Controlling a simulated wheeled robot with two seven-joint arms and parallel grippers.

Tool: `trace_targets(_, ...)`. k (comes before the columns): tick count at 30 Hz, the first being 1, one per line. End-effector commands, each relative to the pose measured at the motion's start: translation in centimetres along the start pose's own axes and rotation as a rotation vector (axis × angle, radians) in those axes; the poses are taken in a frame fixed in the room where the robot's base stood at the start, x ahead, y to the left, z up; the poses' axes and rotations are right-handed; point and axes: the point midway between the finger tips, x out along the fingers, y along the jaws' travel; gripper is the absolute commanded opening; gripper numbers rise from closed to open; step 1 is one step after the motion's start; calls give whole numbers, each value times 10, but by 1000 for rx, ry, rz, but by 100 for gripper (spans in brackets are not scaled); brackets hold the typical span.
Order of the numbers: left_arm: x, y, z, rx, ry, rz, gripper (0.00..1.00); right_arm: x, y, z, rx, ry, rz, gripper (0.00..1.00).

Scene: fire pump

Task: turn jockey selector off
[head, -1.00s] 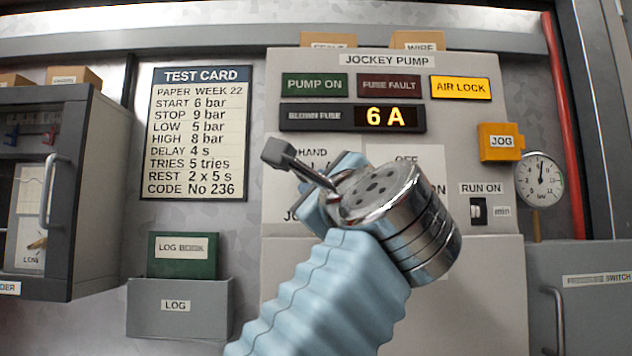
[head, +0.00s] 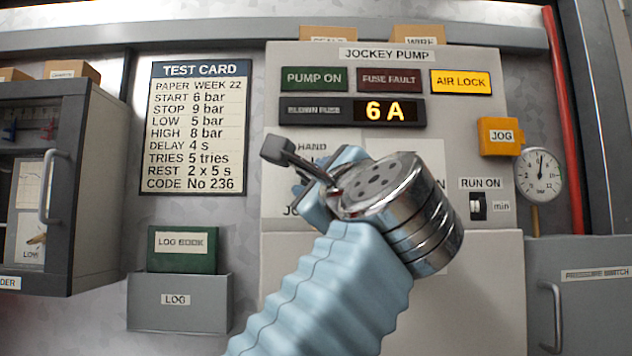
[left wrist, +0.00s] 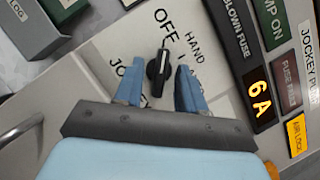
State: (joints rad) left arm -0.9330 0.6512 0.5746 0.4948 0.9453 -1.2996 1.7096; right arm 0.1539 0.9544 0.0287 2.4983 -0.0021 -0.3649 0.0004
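The jockey selector is a black knob (left wrist: 158,70) on a pale plate, seen in the left wrist view. The words OFF and HAND lie near it, with partly hidden lettering on either side. Its long axis runs roughly up and down in that picture; I cannot tell its exact setting. My left gripper (left wrist: 160,80) is open, with one blue finger on each side of the knob and visible gaps between. In the head view my left gripper (head: 318,190) is in front of the panel's left plate and hides the knob. My right gripper is not in view.
The jockey pump panel (head: 290,55) has a lit 6 A display (head: 385,111) and a lit AIR LOCK lamp (head: 461,82). Right of my arm are a RUN ON dial (head: 477,207), an orange JOG box (head: 499,137) and a gauge (head: 539,174). A grey cabinet (head: 95,190) stands left.

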Motion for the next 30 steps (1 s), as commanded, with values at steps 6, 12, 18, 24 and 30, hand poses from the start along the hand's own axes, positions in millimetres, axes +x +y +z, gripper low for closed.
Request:
trace_targets(6,-16,2,-2,-1,1,-2,39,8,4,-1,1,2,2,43)
trace_targets(12,-63,3,-3,-1,2,-5,39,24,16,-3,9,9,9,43)
trace_targets(18,-109,2,-2,0,2,-4,39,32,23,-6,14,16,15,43)
trace_targets(24,-134,1,-1,0,0,-1,39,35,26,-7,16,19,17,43)
trace_targets(30,-139,0,0,0,0,0,39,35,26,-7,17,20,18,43)
